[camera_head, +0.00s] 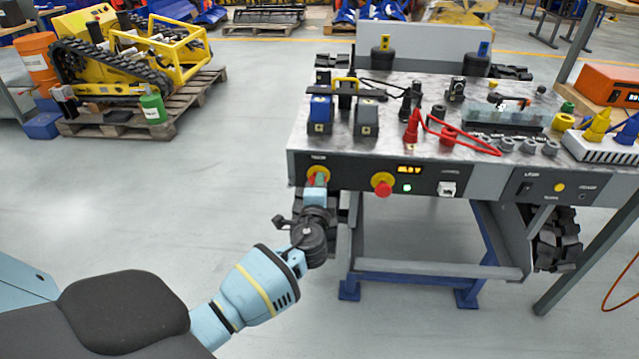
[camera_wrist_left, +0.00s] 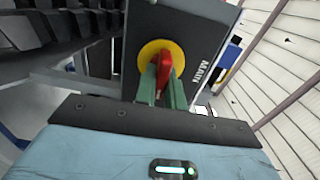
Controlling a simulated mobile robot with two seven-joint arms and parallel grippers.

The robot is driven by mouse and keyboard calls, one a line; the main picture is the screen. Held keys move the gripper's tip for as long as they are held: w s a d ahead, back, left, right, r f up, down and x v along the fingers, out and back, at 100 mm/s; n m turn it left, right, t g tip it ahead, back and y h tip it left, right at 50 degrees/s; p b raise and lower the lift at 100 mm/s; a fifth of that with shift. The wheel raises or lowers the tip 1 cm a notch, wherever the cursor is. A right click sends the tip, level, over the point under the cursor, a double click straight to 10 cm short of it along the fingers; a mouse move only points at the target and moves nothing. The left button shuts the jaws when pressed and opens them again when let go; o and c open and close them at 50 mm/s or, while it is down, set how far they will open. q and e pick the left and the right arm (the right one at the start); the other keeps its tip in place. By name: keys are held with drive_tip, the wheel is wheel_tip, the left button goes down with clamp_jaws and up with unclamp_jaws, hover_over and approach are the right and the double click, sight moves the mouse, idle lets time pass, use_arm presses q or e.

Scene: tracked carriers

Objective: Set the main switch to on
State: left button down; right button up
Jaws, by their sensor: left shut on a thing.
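The main switch (camera_head: 318,172) is a red handle on a round yellow plate at the left end of the dark front panel. In the left wrist view, the red handle (camera_wrist_left: 164,72) sits on the yellow disc, with the word MAIN printed beside it. My left gripper (camera_head: 317,182) is at the switch, with its greenish fingers (camera_wrist_left: 162,90) closed on both sides of the red handle. The handle looks nearly upright in the wrist view, slightly tilted. My right gripper is not in view.
Right of the switch are a red button on a yellow plate (camera_head: 383,184), a lit display (camera_head: 409,170) and a green light. Tools, red cable and black connectors crowd the bench top (camera_head: 300,140). A yellow tracked carrier (camera_head: 130,50) stands on a pallet at left. The floor left of the bench is clear.

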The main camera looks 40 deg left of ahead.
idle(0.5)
use_arm(q)
drive_tip(key=c, duration=1.5)
unclamp_jaws()
drive_tip(key=v, duration=0.8)
drive_tip(key=shift+a+p, duration=0.1)
drive_tip(key=shift+p, duration=0.2)
